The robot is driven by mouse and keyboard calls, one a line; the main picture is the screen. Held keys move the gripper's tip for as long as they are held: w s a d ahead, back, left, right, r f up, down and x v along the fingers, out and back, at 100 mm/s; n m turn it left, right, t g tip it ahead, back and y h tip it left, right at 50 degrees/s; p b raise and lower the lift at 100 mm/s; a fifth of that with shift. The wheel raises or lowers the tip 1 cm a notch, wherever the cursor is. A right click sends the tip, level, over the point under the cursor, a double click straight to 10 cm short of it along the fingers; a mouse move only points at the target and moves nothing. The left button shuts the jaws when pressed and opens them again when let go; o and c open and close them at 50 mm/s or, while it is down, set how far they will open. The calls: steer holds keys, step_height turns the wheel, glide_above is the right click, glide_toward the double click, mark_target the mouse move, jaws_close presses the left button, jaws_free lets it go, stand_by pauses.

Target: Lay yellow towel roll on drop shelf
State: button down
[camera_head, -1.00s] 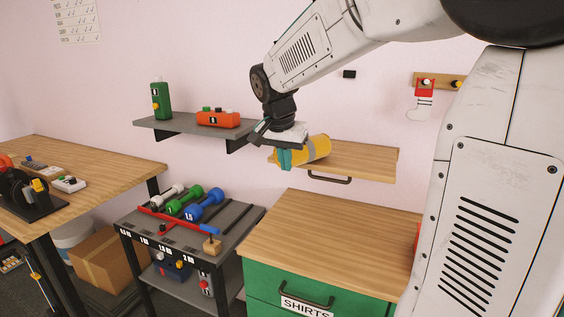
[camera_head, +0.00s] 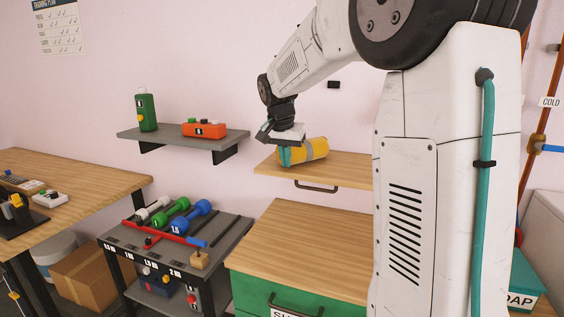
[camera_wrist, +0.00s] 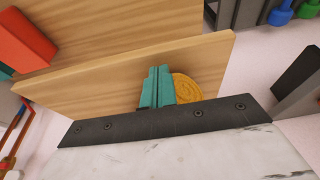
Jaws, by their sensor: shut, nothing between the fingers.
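The yellow towel roll (camera_head: 314,149) with a grey band lies on its side on the wooden drop shelf (camera_head: 350,166), which has a dark handle under its front edge. My gripper (camera_head: 284,156) is at the roll's left end, its teal fingers overlapping that end in the head view. In the wrist view my gripper (camera_wrist: 155,86) has its teal fingers together, with nothing between them. The roll's round yellow end (camera_wrist: 187,88) shows just right of them, partly hidden. The drop shelf (camera_wrist: 85,90) spans behind both. I cannot tell whether the fingers touch the roll.
A grey shelf (camera_head: 180,140) to the left holds a green bottle (camera_head: 147,112) and an orange box (camera_head: 203,130). Below stand a dumbbell rack (camera_head: 232,240) and a green cabinet with a wooden top (camera_head: 300,235). My arm hides the drop shelf's right end.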

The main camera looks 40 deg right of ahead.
steer(key=s+a+r, duration=0.4)
steer(key=a+r, duration=0.1)
steer(key=r, duration=0.4)
steer(key=shift+a+r, duration=0.3)
steer(key=shift+a, duration=0.1)
